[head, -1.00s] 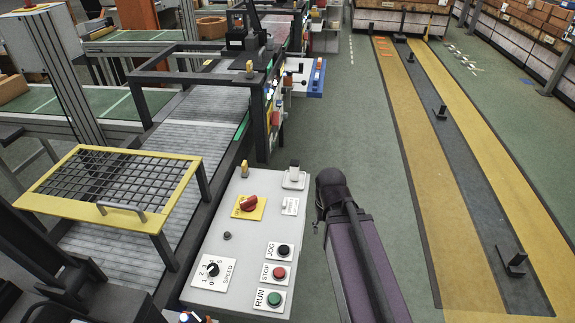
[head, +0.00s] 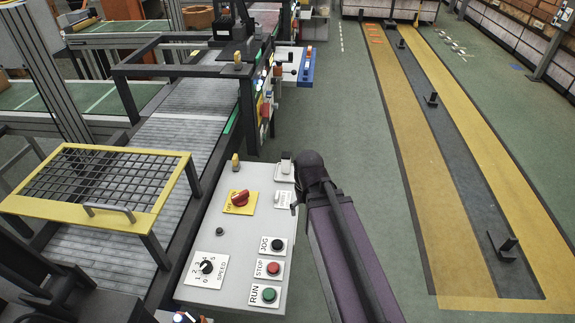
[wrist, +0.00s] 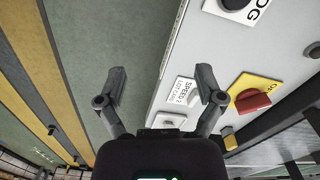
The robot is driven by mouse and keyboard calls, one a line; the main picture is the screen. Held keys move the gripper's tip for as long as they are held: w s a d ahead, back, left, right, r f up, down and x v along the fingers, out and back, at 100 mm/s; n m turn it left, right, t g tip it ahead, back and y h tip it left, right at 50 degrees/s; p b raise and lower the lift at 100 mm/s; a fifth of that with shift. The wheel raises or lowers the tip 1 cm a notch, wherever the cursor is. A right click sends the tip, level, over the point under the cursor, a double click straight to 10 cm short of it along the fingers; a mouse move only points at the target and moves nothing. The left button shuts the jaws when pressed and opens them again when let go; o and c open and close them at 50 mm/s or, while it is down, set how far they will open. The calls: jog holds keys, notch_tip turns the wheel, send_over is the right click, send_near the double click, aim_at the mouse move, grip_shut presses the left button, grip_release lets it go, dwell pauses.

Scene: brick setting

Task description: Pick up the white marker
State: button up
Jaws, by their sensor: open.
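I cannot make out a white marker for certain. Small white pieces lie on the grey control panel (head: 222,238): a white lettered plate (head: 284,200), also in the wrist view (wrist: 187,91), and a white-based fitting (head: 285,172) at the panel's far right corner. My gripper (wrist: 162,84) is open and empty in the wrist view. Its right finger overlaps the panel beside the lettered plate, and its left finger is over the green floor. In the head view my arm's dark end hides most of the gripper at the panel's right edge.
The panel carries a red knob on a yellow plate (head: 239,202), a speed dial (head: 206,268) and JOG, STOP and RUN buttons (head: 270,268). A yellow-framed grid guard (head: 169,196) stands over the conveyor at left. The green floor (head: 345,110) at right is open.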

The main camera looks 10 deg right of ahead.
aim_at(286, 156)
jog(key=w+r+m+p, duration=0.1)
jog(key=w+r+p, duration=0.1)
jog(key=w, duration=0.7)
jog(key=w+r+m+p, duration=0.1)
jog(key=w+r+p, duration=0.2)
jog(key=w, duration=0.6)
jog(key=w+r+m+p, duration=0.1)
jog(key=w+r+p, duration=0.2)
jog(key=w, duration=0.6)
jog(key=shift+w+a, duration=0.25)
jog(key=shift+a, duration=0.15)
jog(key=shift+f, duration=0.1)
notch_tip(286, 156, down, 8)
jog(key=b, duration=0.8)
jog(key=shift+f+b, duration=0.2)
jog(key=shift+b, duration=0.2)
jog(key=f+b, duration=0.3)
jog(key=shift+w+d+f, duration=0.2)
jog(key=shift+w, duration=0.05)
jog(key=shift+f+b, duration=0.9)
jog(key=shift+b, duration=0.2)
jog(key=shift+c, duration=0.2)
jog(key=c, duration=1.1)
